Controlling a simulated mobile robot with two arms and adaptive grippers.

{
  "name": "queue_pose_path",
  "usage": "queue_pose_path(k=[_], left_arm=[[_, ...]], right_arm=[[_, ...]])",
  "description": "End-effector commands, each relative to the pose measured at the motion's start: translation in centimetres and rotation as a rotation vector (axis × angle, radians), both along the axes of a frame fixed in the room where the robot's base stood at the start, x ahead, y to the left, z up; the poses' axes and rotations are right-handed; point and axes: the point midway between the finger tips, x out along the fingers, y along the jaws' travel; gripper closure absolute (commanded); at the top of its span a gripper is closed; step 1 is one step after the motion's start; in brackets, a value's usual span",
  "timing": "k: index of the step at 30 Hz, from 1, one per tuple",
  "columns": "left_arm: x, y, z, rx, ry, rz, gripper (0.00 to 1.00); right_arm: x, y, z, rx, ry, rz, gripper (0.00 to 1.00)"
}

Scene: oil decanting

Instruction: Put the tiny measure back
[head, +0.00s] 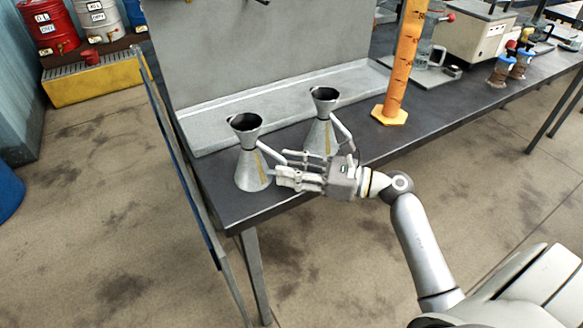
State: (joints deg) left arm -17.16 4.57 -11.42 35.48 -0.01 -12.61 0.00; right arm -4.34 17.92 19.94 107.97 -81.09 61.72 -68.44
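Two grey metal cone-shaped measures with flared mouths and side handles stand upright on the dark bench. The left measure (250,165) is near the bench's left end, and the right measure (322,125) is a little farther back. I cannot tell which one is the tiny measure. My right gripper (287,168) reaches in from the right, its fingers at the handle of the left measure and in front of the right measure's lower part. Whether the fingers close on that handle is too small to tell. My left gripper is out of view.
The dark bench (430,125) has a raised grey ledge (230,115) behind the measures. An orange graduated cylinder (400,65) stands to their right. Farther right are a white device (478,38), glassware and brown jars (500,72). Drums (50,22) stand over a yellow tray (95,80) at back left.

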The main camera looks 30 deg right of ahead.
Motion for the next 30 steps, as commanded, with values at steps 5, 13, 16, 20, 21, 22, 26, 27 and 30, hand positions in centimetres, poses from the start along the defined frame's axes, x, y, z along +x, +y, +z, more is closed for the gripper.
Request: queue_pose_path(k=[5,13,16,20,21,22,26,27,30], left_arm=[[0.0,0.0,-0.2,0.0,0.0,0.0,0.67],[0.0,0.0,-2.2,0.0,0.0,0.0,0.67],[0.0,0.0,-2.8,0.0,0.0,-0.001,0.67],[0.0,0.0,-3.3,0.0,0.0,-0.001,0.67],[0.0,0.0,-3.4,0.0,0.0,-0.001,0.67],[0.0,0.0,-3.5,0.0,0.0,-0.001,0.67],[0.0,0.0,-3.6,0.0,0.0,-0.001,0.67],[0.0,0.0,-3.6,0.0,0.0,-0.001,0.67],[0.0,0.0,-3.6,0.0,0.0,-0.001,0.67]], right_arm=[[-0.4,-0.5,-0.1,-0.001,0.001,-0.001,0.68],[-4.2,-4.5,-0.4,-0.003,0.003,-0.002,0.68],[-5.6,-6.0,-0.3,-0.003,0.003,-0.002,0.68],[-7.1,-7.5,-0.2,-0.001,0.001,-0.001,0.68],[-7.4,-7.9,-0.1,-0.002,0.001,0.0,0.68],[-7.6,-8.1,-0.1,-0.001,0.001,0.0,0.68],[-8.1,-8.7,0.1,-0.001,0.001,0.0,0.68],[-8.2,-8.7,0.1,-0.001,-0.001,0.0,0.68],[-8.2,-8.8,0.2,-0.001,-0.001,0.001,0.68]])
